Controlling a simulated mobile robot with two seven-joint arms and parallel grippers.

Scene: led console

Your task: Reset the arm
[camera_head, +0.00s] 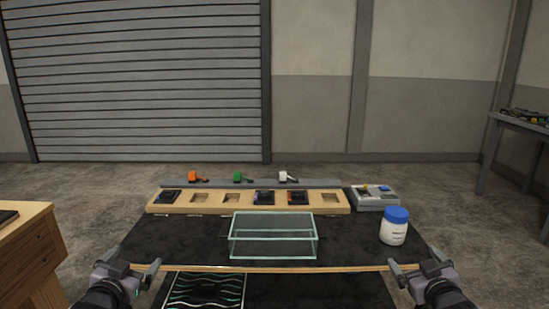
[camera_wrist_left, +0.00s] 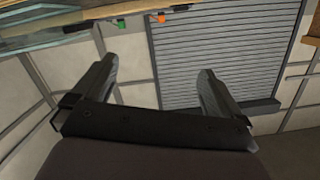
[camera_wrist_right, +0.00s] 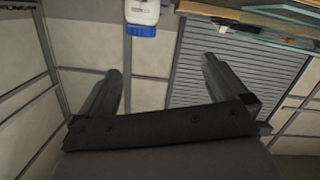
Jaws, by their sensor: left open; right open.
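My left gripper (camera_head: 140,271) is open and empty near the front left of the black table; its spread fingers also show in the left wrist view (camera_wrist_left: 160,85). My right gripper (camera_head: 411,270) is open and empty near the front right, and its fingers show apart in the right wrist view (camera_wrist_right: 160,85). Nothing is between either pair of fingers. The wooden console (camera_head: 335,203) with several square slots stands at the back of the table. Dark blocks sit in some slots, such as one at the left (camera_head: 168,196).
A glass box (camera_head: 273,247) stands mid-table. A white jar (camera_head: 393,233) with a blue lid stands at right, near a grey control box (camera_head: 375,198). Orange (camera_head: 193,176), green (camera_head: 238,176) and white (camera_head: 283,176) levers line the back. A wavy-patterned panel (camera_head: 205,290) lies at front.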

